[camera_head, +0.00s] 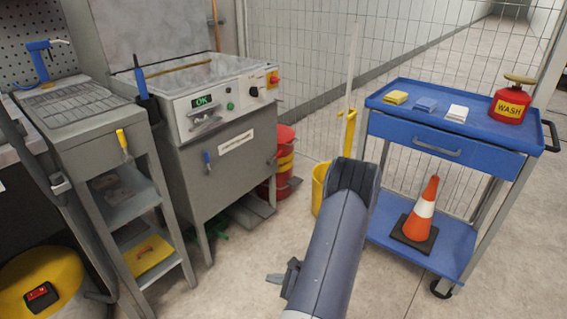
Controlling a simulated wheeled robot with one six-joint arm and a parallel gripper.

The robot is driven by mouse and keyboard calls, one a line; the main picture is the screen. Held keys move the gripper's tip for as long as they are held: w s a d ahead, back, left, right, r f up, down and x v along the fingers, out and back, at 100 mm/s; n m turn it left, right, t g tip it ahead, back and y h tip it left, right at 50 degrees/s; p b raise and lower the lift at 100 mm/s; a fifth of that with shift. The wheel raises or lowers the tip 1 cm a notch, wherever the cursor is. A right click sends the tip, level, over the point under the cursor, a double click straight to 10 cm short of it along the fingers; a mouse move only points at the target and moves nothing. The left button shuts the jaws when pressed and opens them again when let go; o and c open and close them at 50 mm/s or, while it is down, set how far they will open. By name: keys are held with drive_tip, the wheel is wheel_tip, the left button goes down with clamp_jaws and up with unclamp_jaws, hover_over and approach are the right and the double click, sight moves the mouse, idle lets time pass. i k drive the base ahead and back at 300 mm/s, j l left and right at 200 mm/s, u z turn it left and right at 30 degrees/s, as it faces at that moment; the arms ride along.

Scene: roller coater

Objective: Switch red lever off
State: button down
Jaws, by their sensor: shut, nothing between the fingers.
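I cannot make out a plain red lever. A small red-topped switch on a yellow plate (273,79) sits at the right end of the grey machine's (215,110) front panel. A blue-handled lever (207,161) is on the machine's front below the panel. A yellow-handled lever (122,143) hangs on the side of the grey bench (95,118) at left. A grey link of my arm (330,240) rises from the bottom centre, apart from all of these. My gripper's fingers are not visible.
A blue trolley (455,135) at right carries sponges, a red WASH can (510,104) and an orange cone (421,212). A red bin (282,165) and a yellow bucket (320,185) stand between machine and trolley.

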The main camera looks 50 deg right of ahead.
sight(271, 162)
drive_tip(key=i+l+z, duration=0.25)
drive_tip(key=i+l, duration=0.3)
drive_tip(key=l, duration=0.15)
drive_tip(key=i+l+z, duration=0.25)
drive_tip(key=i+l, duration=0.3)
drive_tip(key=i+l+z, duration=0.25)
drive_tip(key=i+l, duration=0.2)
drive_tip(key=i, duration=0.3)
